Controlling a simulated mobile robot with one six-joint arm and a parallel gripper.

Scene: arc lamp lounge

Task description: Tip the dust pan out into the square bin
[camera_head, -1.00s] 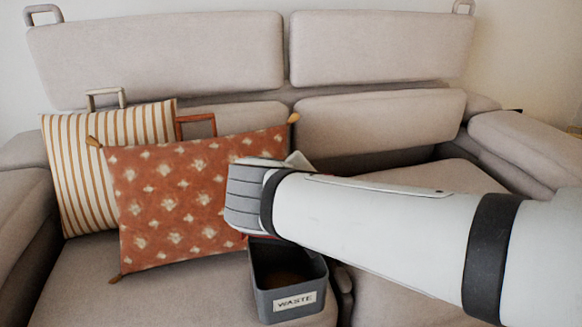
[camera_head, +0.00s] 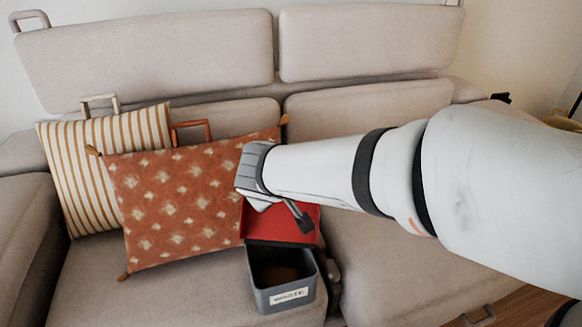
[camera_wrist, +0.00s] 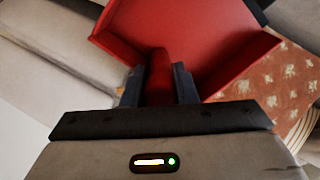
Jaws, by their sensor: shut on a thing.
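The red dust pan (camera_head: 283,223) is held just above and behind the square grey bin (camera_head: 262,299), and it looks tilted. In the wrist view, the pan (camera_wrist: 195,35) shows a broad red face with raised edges, and I see no dust on it. My gripper (camera_head: 303,218) is shut on the pan's red handle, which shows between the two dark fingers (camera_wrist: 159,88) in the wrist view. The bin is labelled WASTE, stands upright on the sofa seat and has a brownish patch inside. I cannot tell whether the pan touches its rim.
A rust-coloured patterned cushion (camera_head: 185,200) leans close to the left of the pan and bin. A striped cushion (camera_head: 75,180) stands behind it. The beige sofa (camera_head: 365,270) has bare seat to the right of the bin, beneath my arm.

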